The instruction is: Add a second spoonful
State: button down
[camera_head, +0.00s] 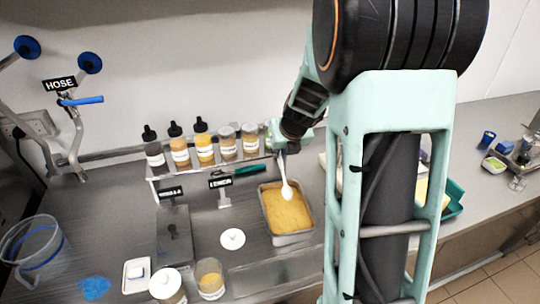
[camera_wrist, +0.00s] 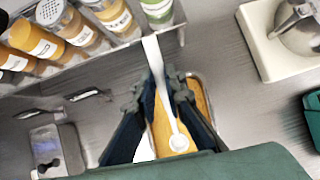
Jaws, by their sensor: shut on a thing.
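My gripper (camera_head: 281,148) is shut on the handle of a white spoon (camera_head: 286,186). In the wrist view the spoon (camera_wrist: 179,143) runs between the two fingers of my gripper (camera_wrist: 166,78), and its handle end points toward the bottle shelf. The spoon's bowl looks white, and I cannot make out any load in it. The bowl is over a metal pan (camera_head: 294,240) of yellow-orange material (camera_head: 285,211). I cannot tell whether the bowl touches the material. In the wrist view my fingers hide part of the pan (camera_wrist: 211,120).
Several labelled bottles (camera_head: 205,150) stand on a shelf behind the pan. An open jar (camera_head: 210,280) and a white-topped jar (camera_head: 167,284) stand at the front. A small white round dish (camera_head: 232,239) lies left of the pan. My arm blocks the view to the right.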

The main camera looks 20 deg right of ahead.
aim_at(281, 158)
jog(key=shift+d+f, duration=0.15)
jog(key=shift+d, duration=0.05)
jog(key=f+b, duration=0.2)
jog(key=b, duration=0.1)
jog(key=f+b, duration=0.1)
jog(key=f, duration=0.1)
jog(key=shift+w, duration=0.35)
jog(key=s+f+b, duration=0.4)
jog(key=s+b, duration=0.1)
jog(key=shift+s+a+f+g, duration=0.25)
jog(key=shift+f+g, duration=0.05)
jog(key=shift+f, duration=0.05)
dwell(0.8)
jog(key=shift+w+f+g+p, duration=0.2)
jog(key=shift+g+p, duration=0.1)
jog(key=shift+p, duration=0.9)
